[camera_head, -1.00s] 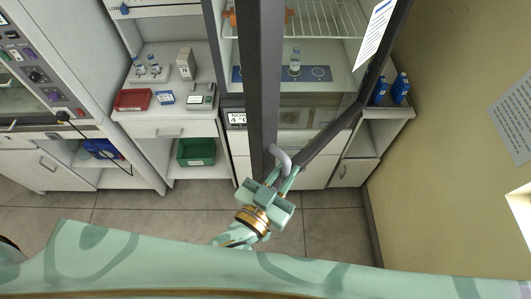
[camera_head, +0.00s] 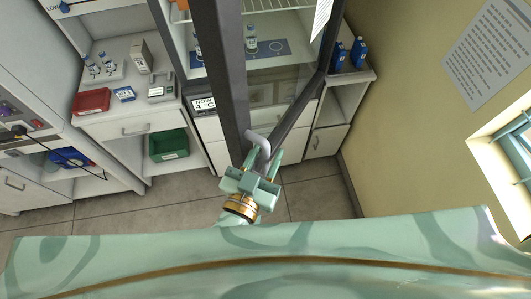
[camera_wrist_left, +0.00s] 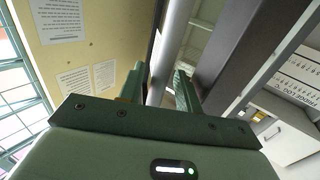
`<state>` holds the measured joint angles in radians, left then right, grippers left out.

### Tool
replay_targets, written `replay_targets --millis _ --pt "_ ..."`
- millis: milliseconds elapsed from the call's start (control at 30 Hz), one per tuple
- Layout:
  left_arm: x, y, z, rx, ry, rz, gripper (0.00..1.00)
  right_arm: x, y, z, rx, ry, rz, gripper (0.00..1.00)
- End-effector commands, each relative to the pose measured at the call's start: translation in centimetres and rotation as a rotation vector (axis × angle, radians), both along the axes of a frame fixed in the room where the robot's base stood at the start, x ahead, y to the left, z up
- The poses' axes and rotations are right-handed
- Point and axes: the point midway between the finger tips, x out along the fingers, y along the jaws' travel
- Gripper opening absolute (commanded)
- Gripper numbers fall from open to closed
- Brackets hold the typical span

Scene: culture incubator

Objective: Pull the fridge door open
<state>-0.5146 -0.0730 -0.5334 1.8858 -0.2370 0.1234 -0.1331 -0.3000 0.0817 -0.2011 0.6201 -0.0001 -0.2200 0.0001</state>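The fridge door (camera_head: 232,90) is a glass panel in a dark frame. It stands partly open, its free edge swung out towards me and its other side by the fridge's right. Its light grey bar handle (camera_head: 261,141) is near the lower free edge. My left gripper (camera_head: 264,155) is at the handle, one finger on each side, with gaps that look wider than the bar. In the left wrist view the handle (camera_wrist_left: 168,55) runs up between the fingers of my left gripper (camera_wrist_left: 161,75), which look apart from it. My right gripper is not in view.
Bottles (camera_head: 251,38) stand on a blue mat inside the fridge. Left are a counter with a red tray (camera_head: 92,101) and a green bin (camera_head: 168,145) below. Blue cartons (camera_head: 357,53) stand on the right cabinet, near the yellow wall (camera_head: 400,130). The floor before the cabinets is clear.

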Motion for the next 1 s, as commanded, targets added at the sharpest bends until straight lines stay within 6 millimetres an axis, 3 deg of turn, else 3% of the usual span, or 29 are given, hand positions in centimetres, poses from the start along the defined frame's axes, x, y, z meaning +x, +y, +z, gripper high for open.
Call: replay_targets --millis 167,500,833,967,1000 --pt "-1.0 0.5 0.0 0.001 0.003 -0.001 0.34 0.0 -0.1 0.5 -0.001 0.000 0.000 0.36" --pt "-6.0 3.0 0.1 0.001 0.002 0.000 0.34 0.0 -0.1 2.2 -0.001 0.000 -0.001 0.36" --pt "-6.7 3.4 0.0 0.000 0.000 0.000 0.34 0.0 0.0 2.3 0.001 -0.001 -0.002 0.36" --pt "-6.4 3.1 -0.2 -0.034 -0.003 -0.021 0.01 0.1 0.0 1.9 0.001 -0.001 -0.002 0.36" --pt "-6.2 2.8 -0.3 -0.075 -0.004 -0.046 0.00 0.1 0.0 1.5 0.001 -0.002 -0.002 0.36"
